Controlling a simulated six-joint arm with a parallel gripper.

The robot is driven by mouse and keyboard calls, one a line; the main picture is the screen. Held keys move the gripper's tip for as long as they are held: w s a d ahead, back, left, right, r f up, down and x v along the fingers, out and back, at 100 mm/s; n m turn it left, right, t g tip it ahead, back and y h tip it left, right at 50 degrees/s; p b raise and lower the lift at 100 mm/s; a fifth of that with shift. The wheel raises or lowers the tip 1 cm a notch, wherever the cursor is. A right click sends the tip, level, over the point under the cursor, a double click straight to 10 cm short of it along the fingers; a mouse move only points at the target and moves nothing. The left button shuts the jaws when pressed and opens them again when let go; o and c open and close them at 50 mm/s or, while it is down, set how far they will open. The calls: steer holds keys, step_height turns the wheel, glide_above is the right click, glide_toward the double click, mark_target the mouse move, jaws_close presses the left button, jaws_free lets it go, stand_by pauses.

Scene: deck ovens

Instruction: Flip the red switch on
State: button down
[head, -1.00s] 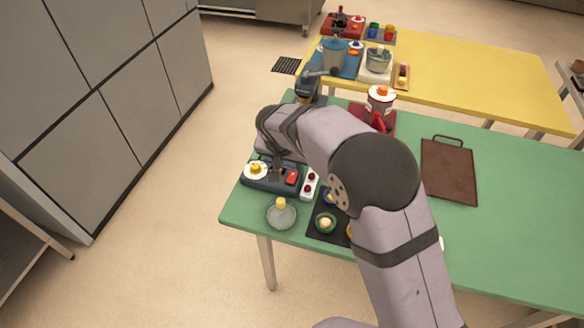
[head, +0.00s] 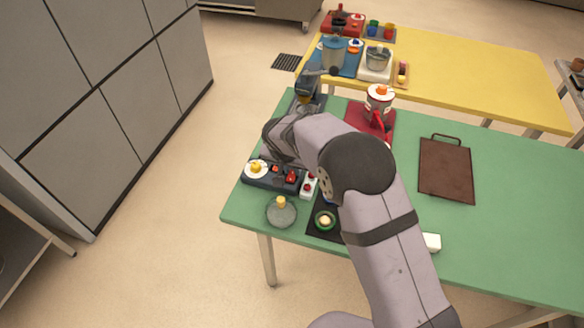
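A dark control box (head: 258,182) sits at the left edge of the green table. It carries a white round dial with a yellow knob (head: 256,167) at its left end. The red switch (head: 291,177) is on the right part of the box; it is small and partly covered by dark parts of my gripper. My gripper (head: 284,170) points down over the box, close to the switch. I cannot tell whether it touches the switch, how the switch is tilted, or how far apart the fingers are.
A white block with red buttons (head: 308,187) stands just right of the box. A glass lid with a yellow knob (head: 281,212) and a black mat (head: 318,232) lie in front. A red machine (head: 378,115) and a brown tray (head: 446,170) are to the right.

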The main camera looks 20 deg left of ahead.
steer(key=shift+w+r+g+p, duration=0.2)
steer(key=shift+r+g+p, duration=0.1)
steer(key=shift+p, duration=0.9)
steer(key=shift+w+d+p, duration=0.1)
steer(key=shift+p, duration=0.45)
steer(key=shift+w+f+g, duration=0.3)
steer(key=shift+f+g, duration=0.15)
steer(key=shift+g, duration=0.65)
steer(key=shift+w+g, duration=0.1)
steer(key=shift+g, duration=0.4)
steer(key=c, duration=1.6)
jaws_free()
steer(key=shift+r, duration=0.15)
